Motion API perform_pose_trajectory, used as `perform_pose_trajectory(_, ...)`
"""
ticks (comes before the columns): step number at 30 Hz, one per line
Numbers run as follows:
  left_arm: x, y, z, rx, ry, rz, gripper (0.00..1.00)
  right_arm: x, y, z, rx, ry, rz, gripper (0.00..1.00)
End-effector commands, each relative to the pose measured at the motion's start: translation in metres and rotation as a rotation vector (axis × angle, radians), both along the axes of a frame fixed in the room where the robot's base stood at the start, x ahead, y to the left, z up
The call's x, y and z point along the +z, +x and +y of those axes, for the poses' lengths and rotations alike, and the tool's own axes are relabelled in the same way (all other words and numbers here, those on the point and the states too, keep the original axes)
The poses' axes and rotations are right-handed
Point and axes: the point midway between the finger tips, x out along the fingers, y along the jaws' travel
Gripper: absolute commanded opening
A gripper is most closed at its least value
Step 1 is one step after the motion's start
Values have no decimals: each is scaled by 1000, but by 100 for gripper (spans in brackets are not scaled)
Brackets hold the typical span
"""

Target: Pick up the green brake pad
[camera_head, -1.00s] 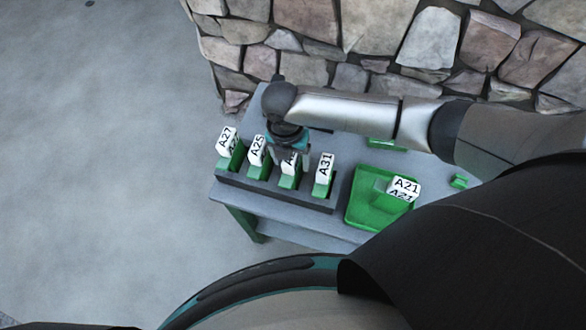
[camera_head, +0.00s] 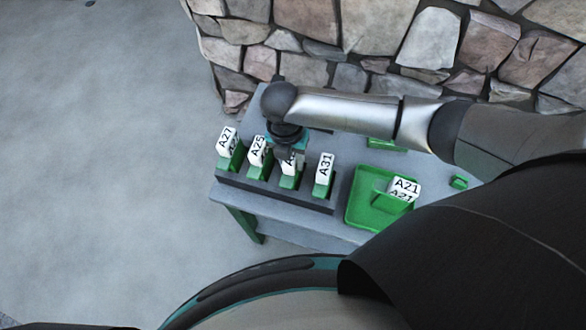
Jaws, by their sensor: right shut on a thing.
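A small green block (camera_head: 458,182), which may be the brake pad, lies on the grey table right of the tray. My right gripper (camera_head: 289,152) points down over the dark rack (camera_head: 265,191), well left of that block. It is shut on the third white-and-green labelled block (camera_head: 288,178), which is in the rack. The gripper and wrist hide the top of that block and part of its label. The fingertips are hard to make out. My left gripper is not in view.
Blocks A27 (camera_head: 224,142), A25 (camera_head: 257,151) and A31 (camera_head: 325,169) stand in the rack. A green tray (camera_head: 362,213) holds block A21 (camera_head: 405,187). Another green item (camera_head: 388,145) lies behind, partly hidden by my arm. A stone wall (camera_head: 345,45) stands behind the grey table (camera_head: 300,232).

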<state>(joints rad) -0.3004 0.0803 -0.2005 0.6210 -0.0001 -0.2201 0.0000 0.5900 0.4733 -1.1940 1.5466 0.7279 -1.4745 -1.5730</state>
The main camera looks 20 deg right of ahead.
Motion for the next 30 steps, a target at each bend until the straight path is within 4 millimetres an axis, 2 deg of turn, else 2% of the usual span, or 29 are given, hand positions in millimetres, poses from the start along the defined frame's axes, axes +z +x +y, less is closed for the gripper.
perform_pose_trajectory(30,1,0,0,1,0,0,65,6,1,0,0,2,-3,0)
